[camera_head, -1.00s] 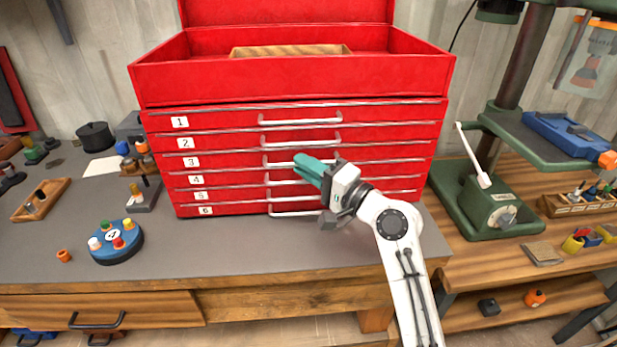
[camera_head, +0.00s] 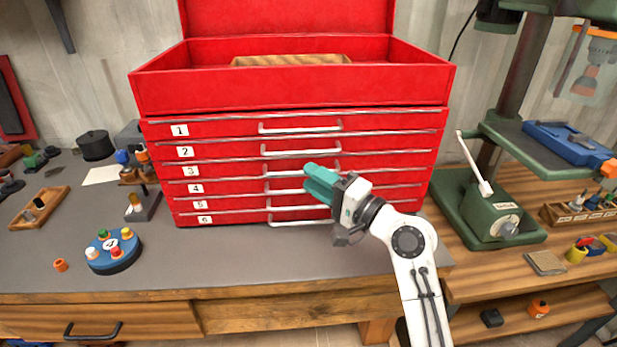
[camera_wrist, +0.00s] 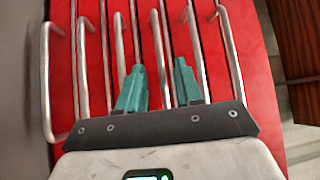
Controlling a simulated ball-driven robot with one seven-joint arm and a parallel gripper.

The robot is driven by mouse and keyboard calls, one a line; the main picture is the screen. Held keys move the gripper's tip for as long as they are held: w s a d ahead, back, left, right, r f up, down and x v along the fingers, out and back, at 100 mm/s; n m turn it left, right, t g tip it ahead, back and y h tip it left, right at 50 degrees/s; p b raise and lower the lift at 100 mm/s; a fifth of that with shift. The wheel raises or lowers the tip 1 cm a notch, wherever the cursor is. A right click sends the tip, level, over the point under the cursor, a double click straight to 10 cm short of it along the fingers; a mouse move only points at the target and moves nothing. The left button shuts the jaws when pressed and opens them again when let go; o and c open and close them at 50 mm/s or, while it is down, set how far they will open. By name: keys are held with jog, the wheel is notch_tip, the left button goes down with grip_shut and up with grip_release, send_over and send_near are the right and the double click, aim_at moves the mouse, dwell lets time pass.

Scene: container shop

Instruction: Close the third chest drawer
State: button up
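The red drawer chest (camera_head: 300,85) stands on the workbench, its drawers numbered 1 to 6 from the top. The third drawer (camera_head: 225,172) looks level with the other fronts; none clearly juts out. Its pale bar handle (camera_head: 282,174) is partly hidden behind my teal fingers. My gripper (camera_head: 310,178) is in front of the third and fourth handles. In the wrist view my gripper (camera_wrist: 160,68) has its fingers apart with nothing held. A handle that appears to be the third (camera_wrist: 160,45) shows between and beyond the fingertips; I cannot tell whether they touch.
A blue round holder with coloured pegs (camera_head: 114,250) stands on the grey bench top (camera_head: 200,262) at left. A green press (camera_head: 495,215) stands on the wooden bench at right. The bench top before the chest is mostly clear.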

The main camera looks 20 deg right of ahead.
jog(key=b+v, duration=0.1)
jog(key=v, duration=0.7)
jog(key=shift+s+b, duration=0.2)
jog(key=shift+b, duration=0.1)
jog(key=shift+d, duration=0.1)
